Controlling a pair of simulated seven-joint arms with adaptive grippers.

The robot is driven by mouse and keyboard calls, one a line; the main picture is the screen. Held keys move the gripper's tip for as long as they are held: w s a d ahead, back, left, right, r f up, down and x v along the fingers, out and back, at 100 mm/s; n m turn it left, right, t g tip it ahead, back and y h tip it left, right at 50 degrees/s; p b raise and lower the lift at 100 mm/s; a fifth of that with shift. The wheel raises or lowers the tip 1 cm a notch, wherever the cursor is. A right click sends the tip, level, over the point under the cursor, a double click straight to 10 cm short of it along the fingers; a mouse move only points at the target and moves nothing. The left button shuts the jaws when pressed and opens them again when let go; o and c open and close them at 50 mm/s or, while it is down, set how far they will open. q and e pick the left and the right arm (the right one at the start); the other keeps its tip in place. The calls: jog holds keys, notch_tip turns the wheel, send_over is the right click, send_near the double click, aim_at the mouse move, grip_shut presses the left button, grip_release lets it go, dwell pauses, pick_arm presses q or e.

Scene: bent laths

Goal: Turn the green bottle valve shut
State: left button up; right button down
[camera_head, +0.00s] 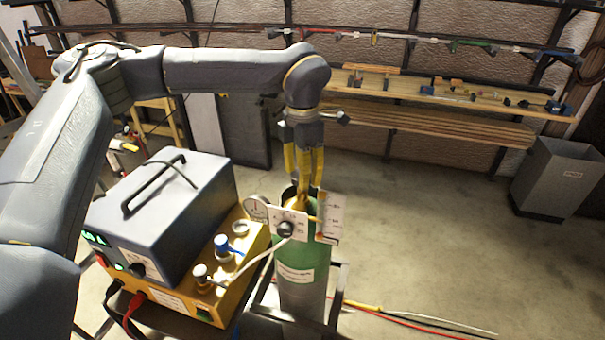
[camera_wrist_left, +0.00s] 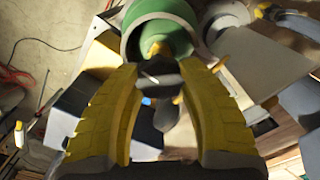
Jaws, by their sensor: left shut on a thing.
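The green bottle (camera_head: 300,262) stands upright on a stand beside the yellow machine, with a grey lower part and a white label. Its green top (camera_wrist_left: 160,32) shows in the left wrist view with a brass fitting in the middle. My left gripper (camera_head: 303,188) points down over the bottle's neck with its yellow fingers. In the left wrist view its fingertips (camera_wrist_left: 160,70) are at both sides of a dark valve knob (camera_wrist_left: 159,80) and shut on it. The head view mostly hides the knob behind fingers and gauges. My right gripper is not in view.
A round gauge (camera_head: 257,208) and white flow plates (camera_head: 331,214) stand close around the neck. The grey power box (camera_head: 160,215) and yellow machine (camera_head: 250,246) are left of the bottle. Open floor lies to the right.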

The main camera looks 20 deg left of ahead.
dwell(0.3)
pick_arm(q)
jog(key=o, duration=1.3)
notch_tip(320, 180, up, 12)
